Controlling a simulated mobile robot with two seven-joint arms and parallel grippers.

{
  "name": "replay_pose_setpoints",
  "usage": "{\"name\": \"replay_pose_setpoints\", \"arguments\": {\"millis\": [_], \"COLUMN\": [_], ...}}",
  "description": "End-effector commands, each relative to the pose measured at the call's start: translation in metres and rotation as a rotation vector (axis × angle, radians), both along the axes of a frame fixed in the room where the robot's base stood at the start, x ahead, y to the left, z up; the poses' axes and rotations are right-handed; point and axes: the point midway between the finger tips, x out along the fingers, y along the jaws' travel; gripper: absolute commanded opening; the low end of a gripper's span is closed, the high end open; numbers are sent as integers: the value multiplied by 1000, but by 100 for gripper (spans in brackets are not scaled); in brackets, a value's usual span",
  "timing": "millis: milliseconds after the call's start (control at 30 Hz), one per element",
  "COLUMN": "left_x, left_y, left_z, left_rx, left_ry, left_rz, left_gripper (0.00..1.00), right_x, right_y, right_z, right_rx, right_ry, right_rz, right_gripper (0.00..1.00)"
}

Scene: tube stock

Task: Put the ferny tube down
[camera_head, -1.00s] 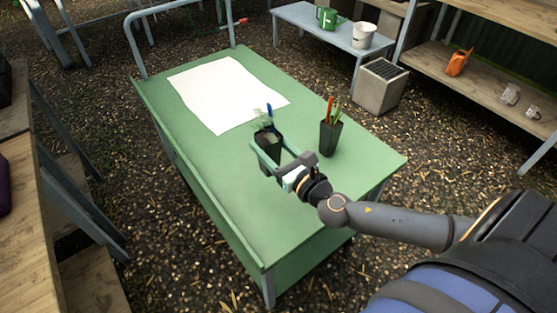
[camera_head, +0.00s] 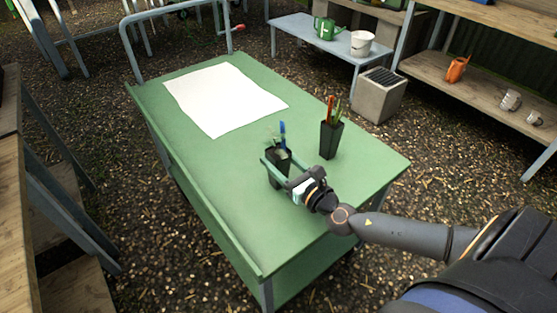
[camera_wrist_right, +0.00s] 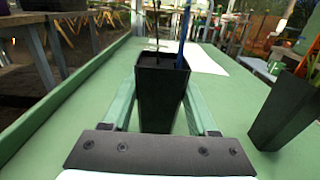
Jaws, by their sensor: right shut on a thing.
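The ferny tube (camera_head: 281,160) is a tall black square pot with a blue tag and a small pale-green sprig. My right gripper (camera_head: 277,163) is shut on it, one green finger on each side. In the right wrist view the tube (camera_wrist_right: 162,95) looks upright between the fingers. Its base is hidden behind the gripper's palm, so I cannot tell whether it touches the green bench top (camera_head: 215,190). My left gripper is not in view.
A second black tube (camera_head: 329,140) with orange and green tags stands to the right on the bench. A white sheet (camera_head: 222,97) lies at the far end. Bare green top surrounds the held tube. Behind are a low bench (camera_head: 290,24) and wooden shelves (camera_head: 470,85).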

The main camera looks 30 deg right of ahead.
Motion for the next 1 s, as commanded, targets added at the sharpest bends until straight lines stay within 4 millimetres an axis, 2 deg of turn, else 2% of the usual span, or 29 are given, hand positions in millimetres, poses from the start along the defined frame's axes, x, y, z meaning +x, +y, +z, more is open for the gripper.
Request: {"name": "replay_pose_setpoints", "arguments": {"millis": [100,133,367,600,733,1000], "left_x": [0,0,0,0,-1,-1], "left_y": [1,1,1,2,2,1], "left_z": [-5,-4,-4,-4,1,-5], "left_rx": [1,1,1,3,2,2], "left_ry": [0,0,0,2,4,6], "left_rz": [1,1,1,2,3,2], "left_gripper": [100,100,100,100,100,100], "right_x": [0,0,0,0,0,-38], "right_y": [0,0,0,0,0,-3], "right_z": [-5,-3,-3,-3,4,-1], "right_rx": [0,0,0,0,-1,-3], "right_ry": [-2,0,0,0,0,5], "right_rz": [0,0,0,0,0,2], "right_gripper": [0,62,88,89,89,89]}}
